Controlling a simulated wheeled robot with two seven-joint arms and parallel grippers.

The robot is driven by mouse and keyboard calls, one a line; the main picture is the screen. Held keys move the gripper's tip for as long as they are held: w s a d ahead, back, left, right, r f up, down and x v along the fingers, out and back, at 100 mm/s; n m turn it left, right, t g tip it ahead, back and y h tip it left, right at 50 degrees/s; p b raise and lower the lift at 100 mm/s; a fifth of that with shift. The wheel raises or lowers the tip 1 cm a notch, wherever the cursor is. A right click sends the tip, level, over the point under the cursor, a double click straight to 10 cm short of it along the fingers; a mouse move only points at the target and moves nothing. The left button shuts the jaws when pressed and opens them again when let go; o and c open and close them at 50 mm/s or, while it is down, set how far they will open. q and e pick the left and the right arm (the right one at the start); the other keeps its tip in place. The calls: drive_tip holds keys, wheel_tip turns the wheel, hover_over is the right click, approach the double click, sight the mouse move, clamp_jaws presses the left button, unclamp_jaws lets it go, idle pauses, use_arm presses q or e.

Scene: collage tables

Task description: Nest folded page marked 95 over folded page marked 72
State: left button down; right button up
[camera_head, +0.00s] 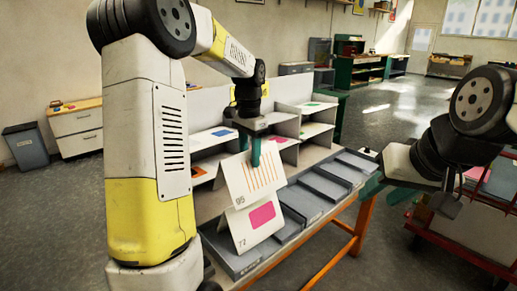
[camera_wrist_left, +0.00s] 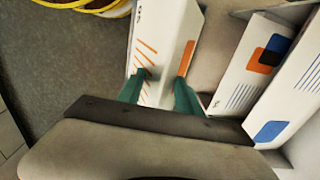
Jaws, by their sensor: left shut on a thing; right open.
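The folded page marked 95 (camera_head: 245,187), white with orange stripes, hangs from my left gripper (camera_head: 255,151). In the left wrist view the green fingers (camera_wrist_left: 160,95) close on both sides of this page (camera_wrist_left: 151,38). The folded page marked 72 (camera_head: 237,231), white with a pink block, stands on the grey tray rack below it. The lower edge of page 95 overlaps the top of page 72 in the head view and hides its fold; I cannot tell whether they touch. My right gripper (camera_head: 446,204) is open and empty, away at the right.
A grey rack of shallow trays (camera_head: 325,189) runs along the table front, its compartments to the right empty. White shelves (camera_head: 283,128) behind hold several coloured cards. A red cart (camera_head: 465,235) stands at the right.

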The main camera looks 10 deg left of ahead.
use_arm(q)
drive_tip(key=shift+f, duration=8.25)
drive_tip(key=c, duration=0.7)
unclamp_jaws()
drive_tip(key=shift+r, duration=3.9)
